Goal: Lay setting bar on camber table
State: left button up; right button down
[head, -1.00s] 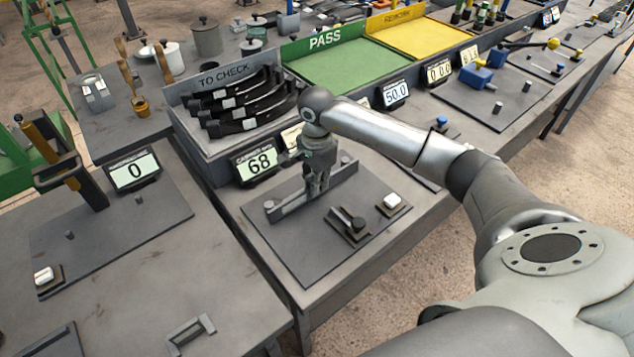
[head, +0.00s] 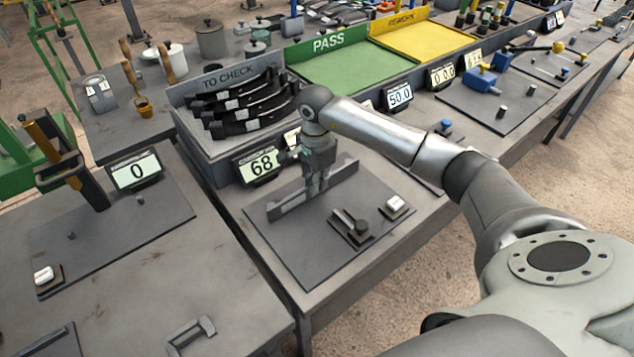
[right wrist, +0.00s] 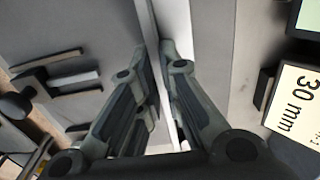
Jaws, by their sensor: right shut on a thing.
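The setting bar is a long, straight grey bar (head: 346,176), seen edge-on between my fingers in the right wrist view (right wrist: 152,35). My right gripper (head: 316,190) is shut on it near its middle. The bar lies diagonally over the dark plate of the camber table (head: 310,250), close to the plate's surface. I cannot tell whether it touches the plate or the rests, which are mostly hidden behind it. My left gripper is not in view.
A TO CHECK rack of dark curved leaves (head: 240,105) stands just behind. A black clamp-like piece (head: 351,226) and a white button (head: 396,204) sit on the plate's right. A 30 mm label (right wrist: 293,95) is close beside my right gripper. The plate's front is clear.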

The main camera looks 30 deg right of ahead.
jog(key=shift+w, duration=0.1)
dwell(0.6)
jog(key=c, duration=1)
grip_release()
jog(key=shift+f, duration=0.2)
jog(key=shift+c, duration=0.2)
jog(key=shift+r, duration=0.1)
jog(key=shift+r+p, duration=2.1)
jog(key=shift+r, duration=1.85)
jog(key=shift+s+f, duration=0.1)
jog(key=shift+s, duration=0.1)
